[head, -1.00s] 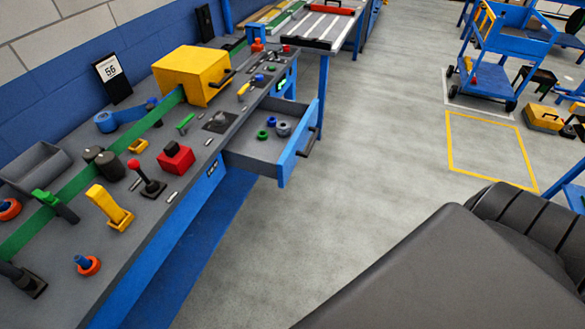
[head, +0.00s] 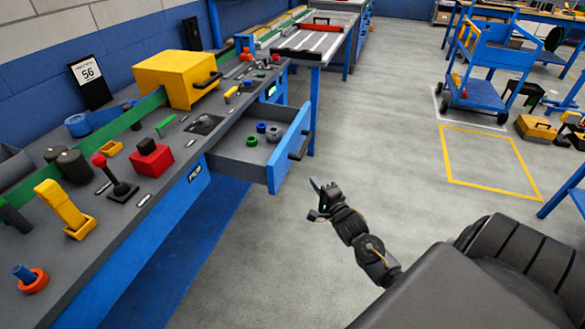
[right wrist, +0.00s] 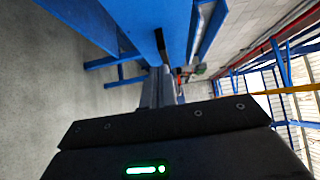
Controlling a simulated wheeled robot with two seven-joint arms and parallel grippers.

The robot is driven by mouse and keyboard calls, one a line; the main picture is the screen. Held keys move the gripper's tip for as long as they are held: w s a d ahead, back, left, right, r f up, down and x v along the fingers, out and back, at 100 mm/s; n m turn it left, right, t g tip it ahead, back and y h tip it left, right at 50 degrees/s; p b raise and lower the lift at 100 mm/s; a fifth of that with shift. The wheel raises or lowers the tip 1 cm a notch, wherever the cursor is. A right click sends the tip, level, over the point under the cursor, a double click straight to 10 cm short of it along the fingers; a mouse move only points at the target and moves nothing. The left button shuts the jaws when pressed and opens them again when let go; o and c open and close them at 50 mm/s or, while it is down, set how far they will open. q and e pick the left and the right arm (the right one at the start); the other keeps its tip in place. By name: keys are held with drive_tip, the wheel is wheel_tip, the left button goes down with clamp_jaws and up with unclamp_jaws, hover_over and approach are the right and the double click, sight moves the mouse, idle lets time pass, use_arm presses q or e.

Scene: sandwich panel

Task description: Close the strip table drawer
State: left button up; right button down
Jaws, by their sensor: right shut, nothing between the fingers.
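The strip table drawer (head: 232,157) is pulled out from the blue-fronted table. Its grey tray holds a green ring, a blue ring and a grey ring. The blue drawer front (head: 283,160) carries a dark bar handle (head: 301,146). My right gripper (head: 317,200) is in front of and to the right of the drawer front, apart from it, and looks shut and empty. In the right wrist view, my right fingers (right wrist: 163,86) point toward blue panels (right wrist: 158,15). My left gripper is not in view.
The tabletop (head: 150,195) holds a yellow box (head: 175,78), a red block (head: 152,160), a red-knobbed lever and a yellow lever. A blue cart (head: 480,75) stands at the back right. The floor right of the drawer is clear.

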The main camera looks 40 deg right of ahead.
approach(287, 159)
drive_tip(key=w+d, duration=0.2)
drive_tip(key=d, duration=0.1)
drive_tip(key=shift+w+d, duration=0.2)
drive_tip(key=shift+d, duration=0.1)
drive_tip(key=w+a, duration=0.2)
drive_tip(key=w, duration=0.1)
drive_tip(key=shift+w+a, duration=0.15)
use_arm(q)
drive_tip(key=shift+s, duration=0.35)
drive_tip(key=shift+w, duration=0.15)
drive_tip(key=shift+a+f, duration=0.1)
